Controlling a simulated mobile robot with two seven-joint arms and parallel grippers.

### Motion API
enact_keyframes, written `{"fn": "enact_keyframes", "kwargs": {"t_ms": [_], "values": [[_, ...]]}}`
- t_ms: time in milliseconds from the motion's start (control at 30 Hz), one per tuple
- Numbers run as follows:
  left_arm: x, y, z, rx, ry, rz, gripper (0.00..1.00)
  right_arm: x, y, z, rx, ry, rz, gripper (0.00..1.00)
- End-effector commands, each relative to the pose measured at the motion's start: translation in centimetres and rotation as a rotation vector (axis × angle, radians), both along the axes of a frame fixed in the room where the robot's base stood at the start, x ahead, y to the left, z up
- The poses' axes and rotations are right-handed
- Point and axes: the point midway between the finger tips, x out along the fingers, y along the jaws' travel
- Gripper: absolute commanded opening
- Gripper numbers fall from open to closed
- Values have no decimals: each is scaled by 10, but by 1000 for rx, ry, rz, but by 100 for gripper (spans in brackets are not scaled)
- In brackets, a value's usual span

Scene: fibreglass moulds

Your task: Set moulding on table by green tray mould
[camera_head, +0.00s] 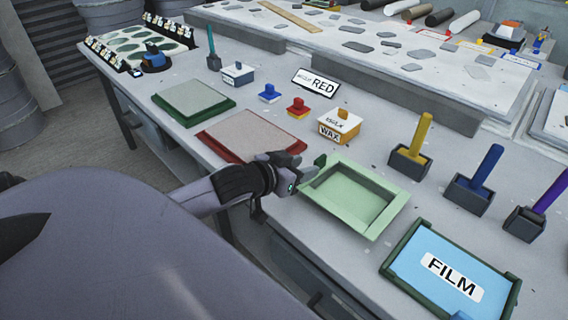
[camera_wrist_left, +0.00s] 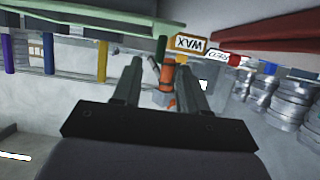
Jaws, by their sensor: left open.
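A light green hollow tray (camera_head: 350,193) with a wide flat rim sits at the front of the table, near its edge. I cannot tell whether it is the moulding or the mould. My left gripper (camera_head: 306,166) is beside its left corner, fingers open; I cannot tell whether they touch it. In the left wrist view, which looks upside down, the light green rim (camera_wrist_left: 90,27) crosses the upper left, and the open fingers (camera_wrist_left: 161,65) point past it. A dark green-rimmed tray (camera_head: 193,98) with a grey-beige surface lies farther left. My right gripper is not in view.
A red-rimmed tray (camera_head: 250,137) lies left of my gripper. A wax box (camera_head: 339,124) stands behind it. A blue film tray (camera_head: 450,268) is at the right, and holders with yellow (camera_head: 420,133) and blue (camera_head: 486,167) handles stand behind. Bare table lies between them.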

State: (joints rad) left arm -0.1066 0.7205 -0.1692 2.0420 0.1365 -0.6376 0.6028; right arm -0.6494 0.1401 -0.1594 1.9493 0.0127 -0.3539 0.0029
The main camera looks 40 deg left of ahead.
Motion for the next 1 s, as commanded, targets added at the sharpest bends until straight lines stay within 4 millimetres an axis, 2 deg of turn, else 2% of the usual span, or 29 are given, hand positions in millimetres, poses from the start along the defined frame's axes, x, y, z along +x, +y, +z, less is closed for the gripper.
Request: {"fn": "enact_keyframes", "kwargs": {"t_ms": [200, 433, 1000], "values": [[-30, 2, 12, 1, 2, 0, 43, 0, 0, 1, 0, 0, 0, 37], [-50, 4, 20, 0, 2, 0, 43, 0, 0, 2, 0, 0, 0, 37], [-56, 5, 24, 0, 0, 0, 43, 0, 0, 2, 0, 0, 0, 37]]}}
